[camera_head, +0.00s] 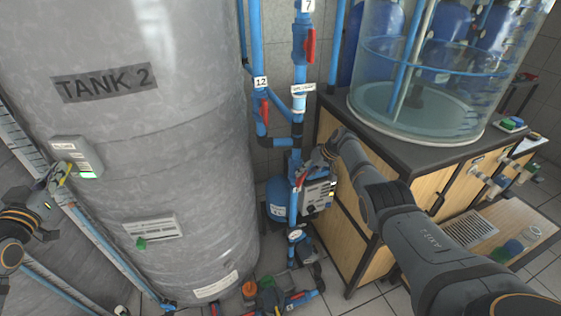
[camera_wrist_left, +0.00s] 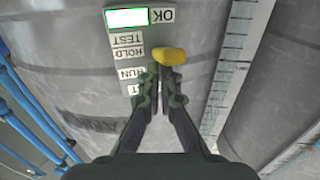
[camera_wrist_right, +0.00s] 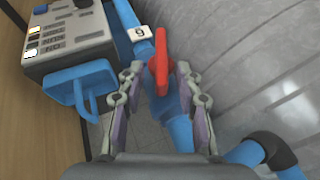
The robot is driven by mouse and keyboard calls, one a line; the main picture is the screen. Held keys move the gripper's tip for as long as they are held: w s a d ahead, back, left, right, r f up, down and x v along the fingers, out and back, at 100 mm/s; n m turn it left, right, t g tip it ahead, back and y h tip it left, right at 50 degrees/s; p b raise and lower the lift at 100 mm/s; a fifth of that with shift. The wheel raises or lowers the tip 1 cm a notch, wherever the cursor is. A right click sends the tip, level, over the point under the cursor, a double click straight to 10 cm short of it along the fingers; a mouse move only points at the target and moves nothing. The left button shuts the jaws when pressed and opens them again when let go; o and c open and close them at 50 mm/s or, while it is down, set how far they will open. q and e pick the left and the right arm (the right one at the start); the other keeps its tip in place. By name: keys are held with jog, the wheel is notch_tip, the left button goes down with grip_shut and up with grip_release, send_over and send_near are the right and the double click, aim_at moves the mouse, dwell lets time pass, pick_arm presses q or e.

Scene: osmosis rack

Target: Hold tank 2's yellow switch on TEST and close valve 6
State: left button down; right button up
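Tank 2's switch box (camera_head: 77,157) is on the grey tank at left. Its yellow switch (camera_wrist_left: 170,56) is level with the HOLD label, just below TEST, in the left wrist view. My left gripper (camera_wrist_left: 160,78) has its fingers nearly together, tips right at the switch's edge; the switch is wider than the gap. It also shows in the head view (camera_head: 60,178). Valve 6's red handle (camera_wrist_right: 160,62) is roughly in line with its blue pipe. My right gripper (camera_wrist_right: 158,78) is open, with a finger on each side of the handle and gaps visible.
A grey control box (camera_wrist_right: 70,38) with a blue fitting (camera_wrist_right: 82,88) is close beside my right gripper. The wooden cabinet (camera_head: 345,225) carries a clear cylindrical tank (camera_head: 420,90). Valve 12 (camera_head: 264,108) and valve 7 (camera_head: 310,45) are higher on the blue pipes.

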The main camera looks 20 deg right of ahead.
jog(key=v, duration=1.1)
jog(key=shift+s, duration=0.1)
jog(key=m+t+h, duration=0.3)
jog(key=t+h, duration=0.1)
jog(key=t, duration=0.9)
send_near(303, 180)
jog(key=w, duration=0.9)
jog(key=shift+w+a+f, duration=0.1)
jog(key=shift+w+f, duration=0.1)
jog(key=shift+w, duration=0.15)
